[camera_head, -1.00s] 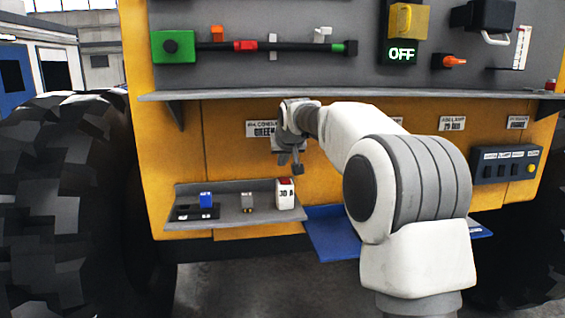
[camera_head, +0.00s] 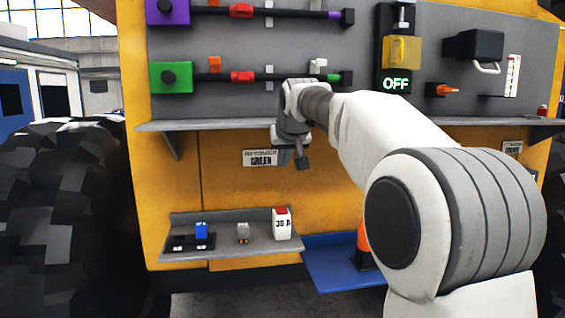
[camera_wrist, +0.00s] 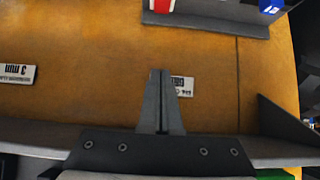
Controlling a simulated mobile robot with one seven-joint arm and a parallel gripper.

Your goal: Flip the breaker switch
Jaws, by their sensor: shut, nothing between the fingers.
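A black breaker-like unit (camera_head: 382,60) is on the grey panel, with a yellow cover (camera_head: 401,52) and a lit green OFF sign (camera_head: 397,84) below it. A silver lever-like part (camera_head: 403,14) shows above the cover; I cannot tell which part is the switch. My gripper (camera_head: 292,160) is shut and empty, pointing down, left of and below this unit, near the upper shelf and the GREEN label. In the wrist view, my gripper's fingers (camera_wrist: 161,76) meet in front of the yellow wall, next to a label. The unit is not in the wrist view.
The upper shelf (camera_head: 190,125) juts out beneath the panel. Green (camera_head: 170,77) and purple (camera_head: 167,11) rod fixtures are at left. The lower shelf (camera_head: 230,246) holds a blue block, a grey piece and a 30 A box (camera_head: 282,225). A blue tray (camera_head: 330,268) is beside it.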

